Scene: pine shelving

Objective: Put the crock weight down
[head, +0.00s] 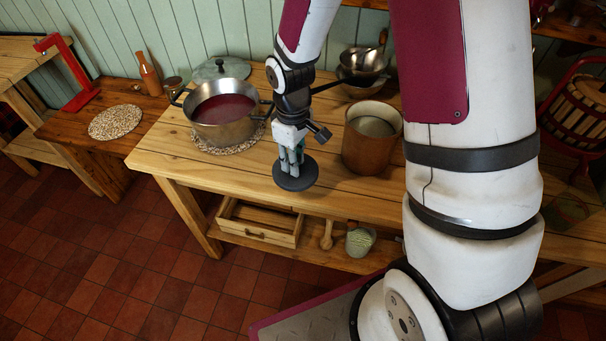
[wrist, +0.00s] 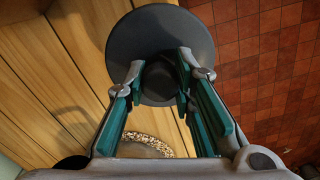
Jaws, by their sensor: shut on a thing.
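The crock weight (head: 294,178) is a dark grey round disc with a knob. My gripper (head: 291,157) is shut on its knob and holds it near the table's front edge, left of the brown crock. In the wrist view the disc (wrist: 160,32) lies beyond the fingers (wrist: 160,80), which close on the dark knob from both sides. Part of the disc overhangs the floor in that view. I cannot tell exactly how high it is above the wooden table (head: 240,180). The brown crock (head: 368,153) stands on the table to the right, open, with something pale inside.
A steel pot (head: 223,132) of dark red liquid stands on a speckled mat (head: 240,146) at left; the mat's rim shows in the wrist view. A grey lid (head: 221,70) and metal bowls (head: 362,67) are behind. Bare tabletop lies left of the weight. A wooden drawer box (head: 256,237) sits below.

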